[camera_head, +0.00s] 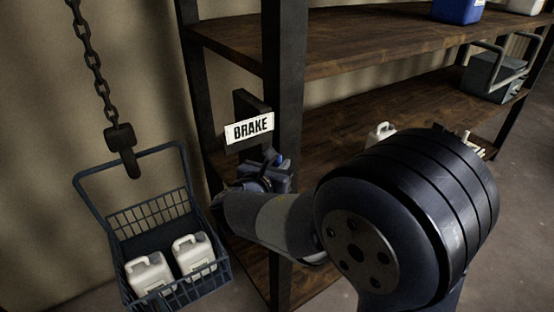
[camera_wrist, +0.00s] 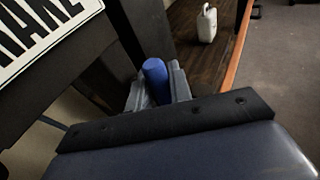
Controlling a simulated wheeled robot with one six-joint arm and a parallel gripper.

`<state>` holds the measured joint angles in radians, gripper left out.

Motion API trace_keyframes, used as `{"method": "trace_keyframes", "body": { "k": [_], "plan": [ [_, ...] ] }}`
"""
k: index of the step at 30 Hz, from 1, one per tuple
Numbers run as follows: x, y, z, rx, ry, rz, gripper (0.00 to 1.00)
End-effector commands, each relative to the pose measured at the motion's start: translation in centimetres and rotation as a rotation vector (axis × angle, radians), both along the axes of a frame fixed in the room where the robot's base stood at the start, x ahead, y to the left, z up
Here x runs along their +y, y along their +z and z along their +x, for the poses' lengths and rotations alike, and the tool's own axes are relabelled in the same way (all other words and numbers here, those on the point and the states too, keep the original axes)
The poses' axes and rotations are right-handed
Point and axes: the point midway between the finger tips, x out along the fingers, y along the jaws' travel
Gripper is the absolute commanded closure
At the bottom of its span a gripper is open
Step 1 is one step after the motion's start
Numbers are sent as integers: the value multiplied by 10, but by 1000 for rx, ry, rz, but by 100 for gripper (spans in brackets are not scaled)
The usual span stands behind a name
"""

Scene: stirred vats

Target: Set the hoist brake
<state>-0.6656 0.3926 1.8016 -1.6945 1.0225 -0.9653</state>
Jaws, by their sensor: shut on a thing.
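The white sign reading BRAKE (camera_head: 249,129) is on a dark bracket at the shelf post; part of it also shows in the wrist view (camera_wrist: 40,35). Below the sign, my gripper (camera_head: 268,172) is at the post. In the wrist view, my gripper (camera_wrist: 158,88) is shut on a blue cylindrical grip (camera_wrist: 155,72), which appears to be the brake handle. The rest of the handle is hidden by the fingers and wrist. A chain (camera_head: 90,50) with a hook (camera_head: 124,150) bears a blue wire basket (camera_head: 112,215) holding two white jugs (camera_head: 150,275).
Wooden shelves (camera_head: 330,50) on dark posts stand behind my arm. A white jug (camera_head: 380,133) sits on a lower shelf; one shows in the wrist view (camera_wrist: 206,24). A grey toolbox (camera_head: 490,80) is at the right and a blue container (camera_head: 457,10) is above.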

Motion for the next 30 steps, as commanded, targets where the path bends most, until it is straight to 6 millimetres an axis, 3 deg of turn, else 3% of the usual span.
{"method": "trace_keyframes", "body": {
  "k": [7,8,15,23,30],
  "plan": [
    [0,0,0,-2,-1,5,100],
    [0,0,0,-2,-1,5,78],
    [0,0,0,-1,-1,3,59],
    [1,0,-1,-2,0,3,59],
    [14,6,-30,-4,5,5,59]
  ]
}}
